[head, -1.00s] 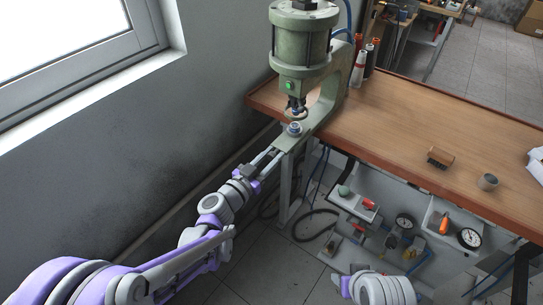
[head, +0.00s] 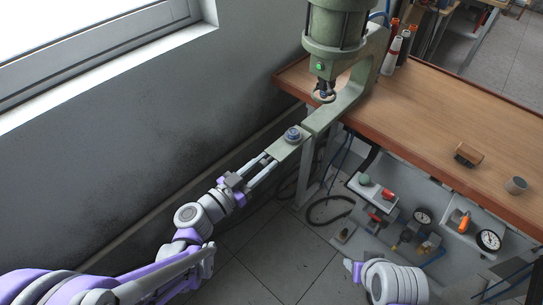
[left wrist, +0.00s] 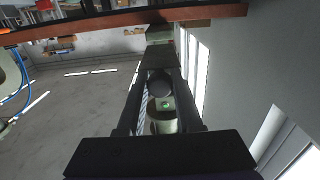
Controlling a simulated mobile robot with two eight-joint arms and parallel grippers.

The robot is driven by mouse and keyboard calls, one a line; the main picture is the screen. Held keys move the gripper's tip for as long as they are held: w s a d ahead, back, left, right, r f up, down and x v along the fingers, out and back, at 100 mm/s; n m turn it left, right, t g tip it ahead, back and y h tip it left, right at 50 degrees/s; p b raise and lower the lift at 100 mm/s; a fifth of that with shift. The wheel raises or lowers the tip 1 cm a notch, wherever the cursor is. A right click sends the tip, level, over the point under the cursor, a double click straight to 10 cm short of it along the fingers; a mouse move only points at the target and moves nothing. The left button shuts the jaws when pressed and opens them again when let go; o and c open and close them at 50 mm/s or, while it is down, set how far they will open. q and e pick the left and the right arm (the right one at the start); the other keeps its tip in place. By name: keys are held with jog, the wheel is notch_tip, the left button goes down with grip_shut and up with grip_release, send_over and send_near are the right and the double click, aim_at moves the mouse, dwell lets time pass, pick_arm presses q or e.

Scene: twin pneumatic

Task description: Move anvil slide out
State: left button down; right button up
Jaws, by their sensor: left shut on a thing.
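The green press (head: 338,25) stands at the table's corner with a green light on its head. The anvil slide (head: 283,150) is a narrow green plate with a round metal anvil (head: 293,134) on top. It sticks out from the press base toward the lower left, and the anvil is clear of the ram (head: 323,91). My left gripper (head: 240,180) is shut on the slide's outer end; its fingers partly hide that end. The left wrist view shows the two dark fingers (left wrist: 160,105) around a dark round part.
The wooden table (head: 430,130) carries a brush (head: 468,154), a small grey cup (head: 516,185) and several cone-shaped spools (head: 393,50). Gauges and tubing fill a panel (head: 400,210) under it. A grey wall and window are at the left. Floor below the left arm is open.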

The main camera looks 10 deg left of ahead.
pick_arm(q)
jog(key=c, duration=0.6)
grip_release()
jog(key=v, duration=1)
jog(key=shift+s+a, duration=0.2)
jog(key=shift+s, duration=0.15)
